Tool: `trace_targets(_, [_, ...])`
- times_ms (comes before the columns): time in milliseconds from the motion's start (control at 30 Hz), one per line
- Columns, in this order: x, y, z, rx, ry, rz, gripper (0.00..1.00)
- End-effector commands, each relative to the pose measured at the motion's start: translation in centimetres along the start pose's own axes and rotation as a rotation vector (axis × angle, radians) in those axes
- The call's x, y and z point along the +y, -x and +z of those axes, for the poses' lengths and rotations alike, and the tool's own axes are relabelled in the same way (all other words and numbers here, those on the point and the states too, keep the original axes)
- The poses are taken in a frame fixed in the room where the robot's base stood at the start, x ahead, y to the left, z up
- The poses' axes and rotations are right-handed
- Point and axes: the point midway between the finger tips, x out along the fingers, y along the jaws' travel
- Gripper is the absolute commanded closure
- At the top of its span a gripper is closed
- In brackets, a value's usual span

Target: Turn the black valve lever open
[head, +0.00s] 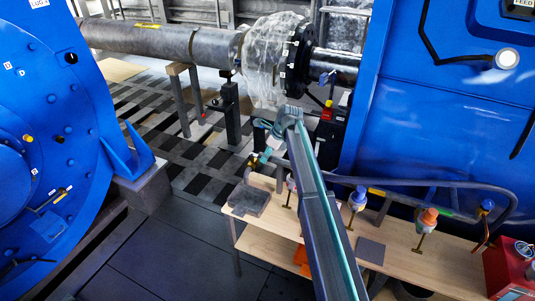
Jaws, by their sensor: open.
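My gripper (262,158) is at the end of my arm, low and left of the wrist, above the back left of the wooden bench. It is small in the head view, and it is open. A small brass-coloured fitting (252,162) shows right beside the fingers. I cannot make out a black valve lever clearly there; the gripper and wrist cover part of that spot. I cannot tell whether the fingers touch anything.
Large blue machines stand at left (70,90) and right (450,120).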

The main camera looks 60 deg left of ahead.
Motion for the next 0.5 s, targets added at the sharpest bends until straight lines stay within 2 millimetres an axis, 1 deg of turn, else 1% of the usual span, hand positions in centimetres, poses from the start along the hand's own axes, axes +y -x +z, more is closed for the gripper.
trace_targets(133, [0.01,-0.01,-0.01,0.000,0.000,0.000,0.55])
trace_targets(167, [0.01,-0.01,-0.01,0.000,0.000,0.000,0.57])
trace_targets(400, [0.01,0.00,-0.01,0.000,0.000,0.000,0.97])
trace_targets(433, [0.01,0.00,-0.01,0.000,0.000,0.000,1.00])
trace_targets(500, [0.01,0.01,-0.01,0.000,0.000,0.000,1.00])
